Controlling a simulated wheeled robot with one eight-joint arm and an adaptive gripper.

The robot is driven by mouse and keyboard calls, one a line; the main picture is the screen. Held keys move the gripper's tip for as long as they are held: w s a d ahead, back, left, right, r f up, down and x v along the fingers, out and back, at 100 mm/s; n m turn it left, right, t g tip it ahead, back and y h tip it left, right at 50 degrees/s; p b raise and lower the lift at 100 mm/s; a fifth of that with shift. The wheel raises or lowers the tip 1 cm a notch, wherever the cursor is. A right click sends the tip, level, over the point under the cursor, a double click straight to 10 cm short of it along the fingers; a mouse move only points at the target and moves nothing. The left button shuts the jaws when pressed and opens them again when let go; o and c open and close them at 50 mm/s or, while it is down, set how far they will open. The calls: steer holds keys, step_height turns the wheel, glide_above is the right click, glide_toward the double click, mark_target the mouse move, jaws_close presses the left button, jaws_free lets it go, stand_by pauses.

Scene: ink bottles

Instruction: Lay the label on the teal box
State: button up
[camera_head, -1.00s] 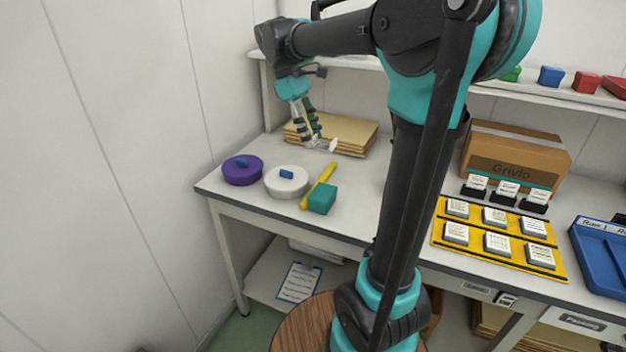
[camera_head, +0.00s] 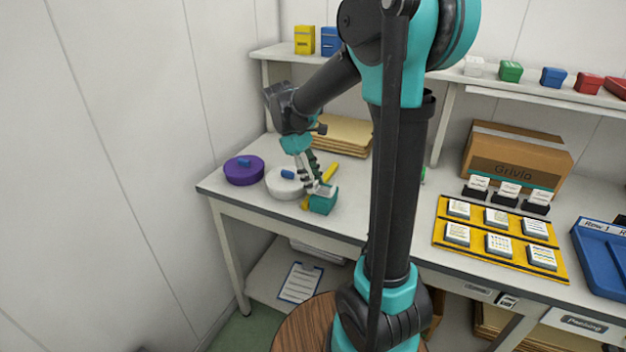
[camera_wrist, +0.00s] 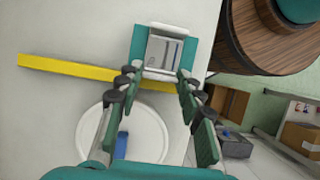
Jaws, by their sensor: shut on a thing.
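The teal box (camera_head: 322,204) stands near the front edge of the table, and it fills the top middle of the wrist view (camera_wrist: 137,45). The label (camera_wrist: 163,52), a pale square with dark print and a blue stripe, lies within the box's outline in the wrist view. My gripper (camera_wrist: 157,76) is shut on the label's near edge, one fingertip on each side. In the head view my gripper (camera_head: 321,187) points down at the box's top. I cannot tell whether the label touches the box. The fingers partly hide the label in the head view.
A yellow bar (camera_head: 330,174) lies right beside the box. A white round container (camera_head: 284,184) with a blue piece on top and a purple one (camera_head: 243,171) stand to the left. Flat brown boards (camera_head: 342,137) are stacked behind. Label cards on a yellow mat (camera_head: 478,243) lie right.

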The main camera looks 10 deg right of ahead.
steer(key=o, duration=0.8)
steer(key=shift+f, duration=0.1)
steer(key=shift+c, duration=0.2)
steer(key=v, duration=1.2)
steer(key=shift+r, duration=0.2)
steer(key=shift+d, duration=0.1)
